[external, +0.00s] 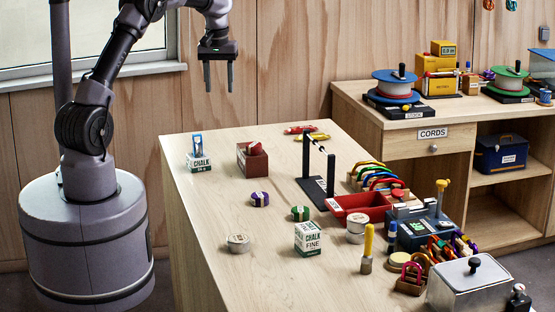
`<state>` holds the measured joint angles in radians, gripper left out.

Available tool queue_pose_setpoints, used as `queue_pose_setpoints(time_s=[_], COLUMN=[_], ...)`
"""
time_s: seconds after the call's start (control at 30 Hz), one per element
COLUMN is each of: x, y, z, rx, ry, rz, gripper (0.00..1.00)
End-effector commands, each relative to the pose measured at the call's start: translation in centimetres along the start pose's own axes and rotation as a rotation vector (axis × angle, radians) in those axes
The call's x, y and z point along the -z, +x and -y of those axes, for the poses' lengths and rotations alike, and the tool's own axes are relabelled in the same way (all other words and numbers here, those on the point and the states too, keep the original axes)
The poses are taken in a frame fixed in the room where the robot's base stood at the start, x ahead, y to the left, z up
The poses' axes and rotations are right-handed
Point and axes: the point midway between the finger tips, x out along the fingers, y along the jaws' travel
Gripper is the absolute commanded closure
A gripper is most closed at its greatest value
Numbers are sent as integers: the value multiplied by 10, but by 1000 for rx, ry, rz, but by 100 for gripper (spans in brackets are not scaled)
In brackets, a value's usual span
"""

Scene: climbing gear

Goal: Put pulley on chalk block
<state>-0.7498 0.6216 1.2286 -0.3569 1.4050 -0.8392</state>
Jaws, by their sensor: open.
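A white and green chalk block (200,163) stands at the far left of the table. A small upright blue and pale piece (197,145), which may be the pulley, appears to rest on top of it; it is too small to be certain. A second chalk block (308,239), marked "CHALK FINE", stands near the middle front with nothing on it. My gripper (218,88) is open and empty, fingers pointing down. In the picture it is well above the first chalk block and slightly to its right, touching nothing.
A brown box (252,160) with a red piece, two cord rolls (260,199) (300,213) and a round tin (238,243) stand on the left half. A black rack (318,180), a red tray (360,205) and several tools crowd the right. The front left tabletop is clear.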

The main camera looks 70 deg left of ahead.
Motion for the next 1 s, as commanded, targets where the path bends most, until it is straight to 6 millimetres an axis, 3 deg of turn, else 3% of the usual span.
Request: queue_pose_setpoints(time_s=[0.03,0.1,0.17,0.2,0.3,0.4,0.5,0.57,0.87,1.0], x=[-42,-108,-170,-212,-300,-354,-381,-388,-390,-394], y=[-43,-90,-120,-133,-143,-131,-116,-112,-106,-68], z=[-26,-47,-51,-47,-21,7,24,29,31,31], rx=[-16,-34,-51,-62,-90,-111,-121,-125,-124,-124], ry=[155,390,600,743,1069,1311,1452,1491,1504,1503], rz=[-49,-118,-184,-229,-341,-433,-488,-505,-508,-507], gripper=[50,50,50,50,50,50,50,50,50,50])
